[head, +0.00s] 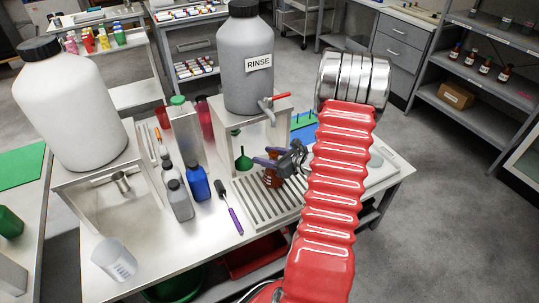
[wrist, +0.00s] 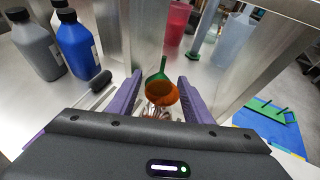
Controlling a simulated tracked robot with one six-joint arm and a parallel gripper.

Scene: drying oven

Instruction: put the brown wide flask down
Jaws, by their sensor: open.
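The brown flask (head: 271,179) is under the front of the rinse stand, at the edge of the slatted rack (head: 262,207). It appears to stand on the rack, but its base is hard to make out. My gripper (head: 272,160) is open around it, partly covering it in the head view. In the wrist view the flask (wrist: 161,93) shows orange-brown between the two purple fingers of my gripper (wrist: 160,84), with visible gaps at both sides.
A grey RINSE container (head: 246,85) with a red-handled tap (head: 274,101) sits on the metal stand above. A green funnel (head: 243,161) is just behind the flask. A blue bottle (head: 198,183), grey bottles (head: 179,201) and a purple-handled brush (head: 229,208) are to the left.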

